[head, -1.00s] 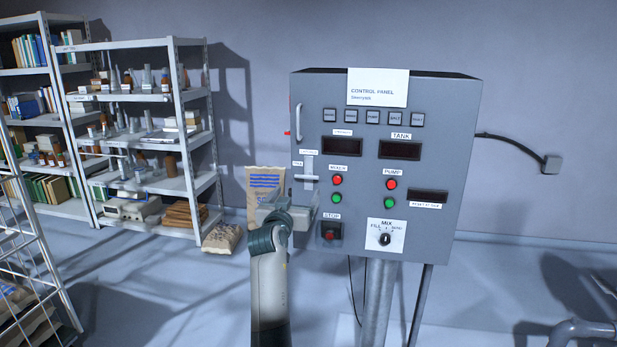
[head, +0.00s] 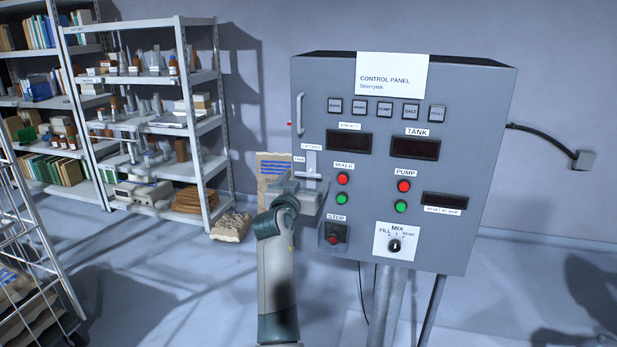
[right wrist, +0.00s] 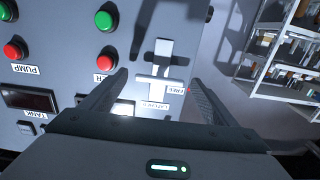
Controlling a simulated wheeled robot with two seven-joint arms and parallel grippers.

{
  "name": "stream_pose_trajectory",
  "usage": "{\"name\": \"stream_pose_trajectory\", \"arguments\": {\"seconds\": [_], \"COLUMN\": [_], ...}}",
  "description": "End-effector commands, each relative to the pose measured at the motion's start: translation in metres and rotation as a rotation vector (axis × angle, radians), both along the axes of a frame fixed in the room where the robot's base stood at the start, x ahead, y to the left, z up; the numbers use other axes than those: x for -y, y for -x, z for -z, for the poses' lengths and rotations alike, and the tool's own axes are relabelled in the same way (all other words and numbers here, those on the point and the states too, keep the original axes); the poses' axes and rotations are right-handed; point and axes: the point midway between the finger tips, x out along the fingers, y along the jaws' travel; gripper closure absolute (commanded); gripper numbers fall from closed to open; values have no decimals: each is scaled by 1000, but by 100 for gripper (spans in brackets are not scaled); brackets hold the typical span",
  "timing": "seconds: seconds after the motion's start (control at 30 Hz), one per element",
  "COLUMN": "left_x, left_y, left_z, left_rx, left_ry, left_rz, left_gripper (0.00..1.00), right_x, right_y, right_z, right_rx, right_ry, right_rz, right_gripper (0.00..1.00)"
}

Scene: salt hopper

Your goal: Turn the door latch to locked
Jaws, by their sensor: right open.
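The door latch (head: 311,163) is a pale grey upright plate with a short horizontal handle, on the left side of the grey control panel. In the right wrist view the latch (right wrist: 161,66) shows upside down. Its handle sticks out to the side of the FREE label (right wrist: 175,90); the LATCHED label (right wrist: 155,106) is at the plate's end. My right gripper (head: 309,190) is in front of the panel just below the latch. In the right wrist view its open fingers (right wrist: 158,77) stand either side of the latch, with nothing held. My left gripper is not in view.
The control panel (head: 470,130) has red and green buttons, a STOP button (head: 333,239) below the latch and a MIX knob (head: 394,245). A door handle (head: 300,115) is above left. Paper sacks (head: 232,225) and shelves (head: 150,130) stand behind to the left.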

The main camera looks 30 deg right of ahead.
Motion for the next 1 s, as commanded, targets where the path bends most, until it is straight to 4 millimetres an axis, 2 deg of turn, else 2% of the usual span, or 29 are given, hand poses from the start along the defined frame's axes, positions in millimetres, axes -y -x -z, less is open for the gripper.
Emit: {"name": "stream_pose_trajectory", "arguments": {"seconds": [0.23, 0.27, 0.4, 0.43, 1.0], "left_x": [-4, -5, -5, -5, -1], "left_y": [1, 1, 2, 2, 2], "left_z": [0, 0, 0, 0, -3], "left_rx": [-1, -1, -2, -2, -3], "left_ry": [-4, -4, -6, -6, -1], "left_rz": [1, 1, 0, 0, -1], "left_gripper": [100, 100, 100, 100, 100], "right_x": [0, 0, 0, 0, 0], "right_y": [0, 0, 0, 0, 0], "right_z": [0, 0, 0, 0, 0], "right_rx": [0, 0, 0, 0, -82], "right_ry": [0, 0, 0, 0, 70], "right_rz": [0, 0, 0, 0, 0], "right_gripper": [19, 21, 55, 60, 60]}}
